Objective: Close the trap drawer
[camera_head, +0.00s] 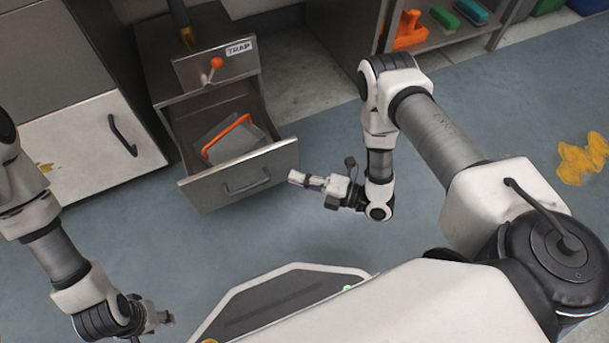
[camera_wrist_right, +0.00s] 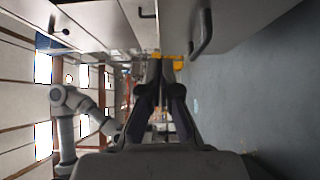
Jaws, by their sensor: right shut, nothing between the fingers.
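The trap drawer (camera_head: 205,187) stands pulled out from a grey metal cabinet, below a panel with a TRAP label (camera_head: 238,48) and an orange-knobbed lever (camera_head: 214,64). Its front has a dark bar handle (camera_head: 246,183). Inside lies a grey plate-like piece with an orange handle (camera_head: 228,136). My right gripper (camera_head: 292,177) is shut and empty, just right of the drawer front, pointing left; contact is not clear. In the right wrist view its closed fingers (camera_wrist_right: 161,68) show beside a grey panel with a dark handle (camera_wrist_right: 203,32), apparently the drawer front. My left gripper (camera_head: 167,318) is at lower left, away from the drawer; its fingers are too small to judge.
A pale cabinet door (camera_head: 88,150) with a dark handle is left of the drawer. A shelf at the upper right holds an orange item (camera_head: 408,32) and green and teal brushes. Yellow patches (camera_head: 583,158) mark the floor. The blue-grey floor before the drawer is clear.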

